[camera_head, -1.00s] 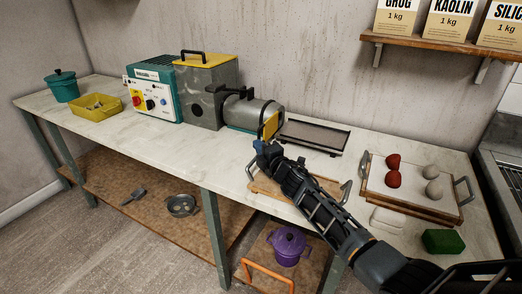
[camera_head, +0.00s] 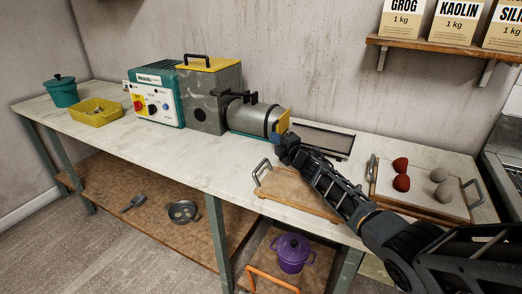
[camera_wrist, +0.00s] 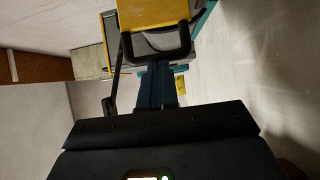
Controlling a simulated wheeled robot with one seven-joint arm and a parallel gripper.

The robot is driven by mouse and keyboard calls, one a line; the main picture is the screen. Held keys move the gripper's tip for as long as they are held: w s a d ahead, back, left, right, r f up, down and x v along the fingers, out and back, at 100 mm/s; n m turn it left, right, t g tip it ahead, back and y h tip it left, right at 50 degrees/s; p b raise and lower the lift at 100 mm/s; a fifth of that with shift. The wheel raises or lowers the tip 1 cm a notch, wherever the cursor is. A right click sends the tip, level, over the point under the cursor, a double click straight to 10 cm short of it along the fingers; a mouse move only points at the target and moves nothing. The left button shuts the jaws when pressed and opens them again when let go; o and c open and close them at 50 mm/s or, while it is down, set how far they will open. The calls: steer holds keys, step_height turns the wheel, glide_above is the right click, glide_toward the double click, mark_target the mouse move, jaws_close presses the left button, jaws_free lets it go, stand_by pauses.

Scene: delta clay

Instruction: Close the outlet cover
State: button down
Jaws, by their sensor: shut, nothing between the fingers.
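The pug mill's outlet cover (camera_head: 285,121) is a yellow plate at the right end of the grey barrel (camera_head: 252,117). I cannot tell whether it sits flush on the barrel's end. My gripper (camera_head: 279,138) is shut and empty, just below and in front of the cover, close to its lower edge. In the wrist view a yellow plate (camera_wrist: 155,13) with a dark loop handle (camera_wrist: 158,56) is straight ahead. My gripper (camera_wrist: 156,72) lies right at the loop there; contact is hard to tell.
A dark tray (camera_head: 325,139) lies behind my arm. A wooden board with metal handles (camera_head: 290,190) lies below it. Another tray with red and grey balls (camera_head: 418,204) is at the right. The mill's grey hopper (camera_head: 211,98) stands left of the barrel.

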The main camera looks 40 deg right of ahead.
steer(key=shift+w+d, duration=0.2)
steer(key=shift+d, duration=0.2)
steer(key=shift+d+r, duration=0.1)
steer(key=shift+s+d+r, duration=0.1)
steer(key=shift+s+p, duration=0.2)
steer(key=shift+p, duration=0.35)
steer(key=p+v, duration=0.5)
steer(key=v, duration=0.1)
steer(key=shift+s+a+f+p, duration=0.2)
steer(key=shift+s+a+p, duration=0.15)
steer(key=shift+s+p, duration=0.3)
